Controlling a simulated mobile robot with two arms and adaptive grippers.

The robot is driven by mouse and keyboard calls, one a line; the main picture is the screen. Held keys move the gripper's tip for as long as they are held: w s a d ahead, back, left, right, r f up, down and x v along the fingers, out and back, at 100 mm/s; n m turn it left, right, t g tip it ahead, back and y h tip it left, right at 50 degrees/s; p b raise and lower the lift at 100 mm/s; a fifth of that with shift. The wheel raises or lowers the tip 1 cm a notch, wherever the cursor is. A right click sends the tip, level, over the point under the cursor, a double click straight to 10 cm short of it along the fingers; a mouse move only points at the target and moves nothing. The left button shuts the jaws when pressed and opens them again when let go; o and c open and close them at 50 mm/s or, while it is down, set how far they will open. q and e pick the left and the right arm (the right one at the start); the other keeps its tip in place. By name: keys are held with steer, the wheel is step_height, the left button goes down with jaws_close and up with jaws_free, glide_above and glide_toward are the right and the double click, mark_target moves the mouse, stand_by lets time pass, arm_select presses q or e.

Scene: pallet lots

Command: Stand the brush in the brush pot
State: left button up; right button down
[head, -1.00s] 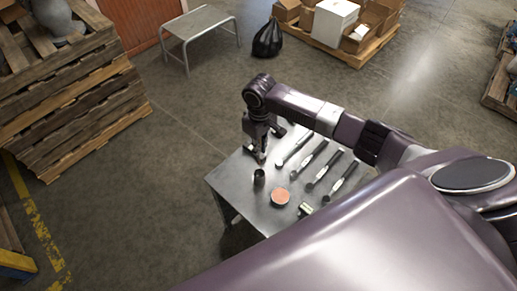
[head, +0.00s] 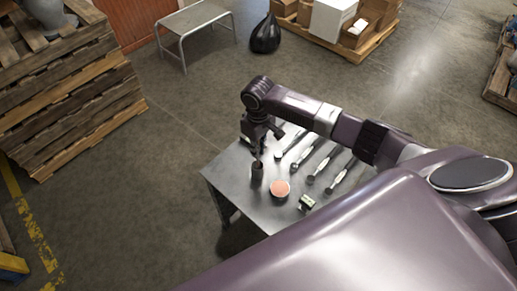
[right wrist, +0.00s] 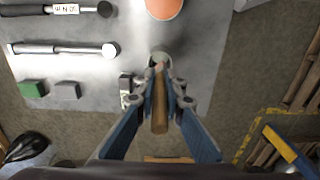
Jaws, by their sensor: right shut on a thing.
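The brush (right wrist: 160,108), with a brown wooden handle, is held between the blue fingers of my right gripper (right wrist: 161,90), which is shut on it. Its far end points at the brush pot (right wrist: 160,58), a small round pot partly hidden behind the brush. In the head view my right gripper (head: 260,143) is just above the dark brush pot (head: 257,173), which stands upright near the table's left edge. The brush's lower end meets the pot's mouth in the picture; I cannot tell whether it is inside. My left gripper is not in view.
Wooden pallets (head: 75,95) are stacked at the left. Open floor lies between them and the table.

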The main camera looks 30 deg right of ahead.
steer(key=shift+f+b, duration=1.15)
steer(key=shift+f, duration=1.35)
steer(key=c, duration=1.9)
jaws_free()
steer(key=shift+c, duration=0.2)
steer(key=shift+r, duration=0.25)
step_height(320, 180, up, 12)
steer(key=shift+f, duration=0.2)
